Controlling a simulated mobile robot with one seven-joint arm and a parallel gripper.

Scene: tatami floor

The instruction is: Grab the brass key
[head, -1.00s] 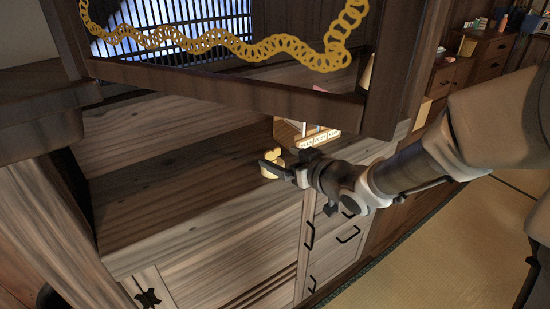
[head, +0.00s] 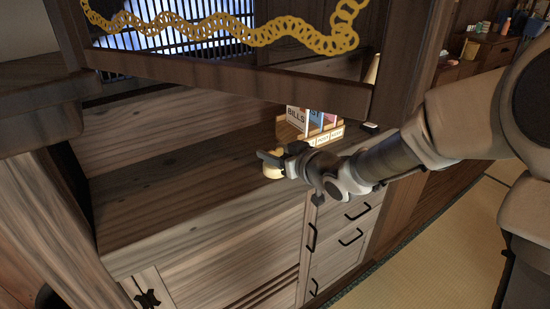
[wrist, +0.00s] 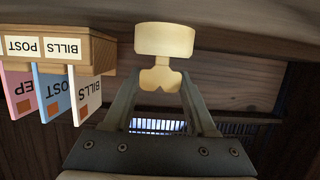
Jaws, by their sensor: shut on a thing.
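The brass key (wrist: 164,39) is a pale gold piece with a wide block-like part and a smaller heart-shaped part. In the wrist view it is at the top centre, with the heart-shaped part between my fingertips. My gripper (wrist: 160,84) is shut on it. In the head view my gripper (head: 279,163) is over the wooden cabinet top, and the key (head: 272,171) shows partly beneath it, the rest hidden by the fingers. Whether the key touches the cabinet top is hard to tell.
A wooden letter rack (head: 325,138) with BILLS and POST cards stands close behind my gripper; it also shows in the wrist view (wrist: 100,50). A dark wooden beam (head: 230,92) with a gold chain (head: 250,30) crosses above. The cabinet top (head: 165,205) is clear to the left.

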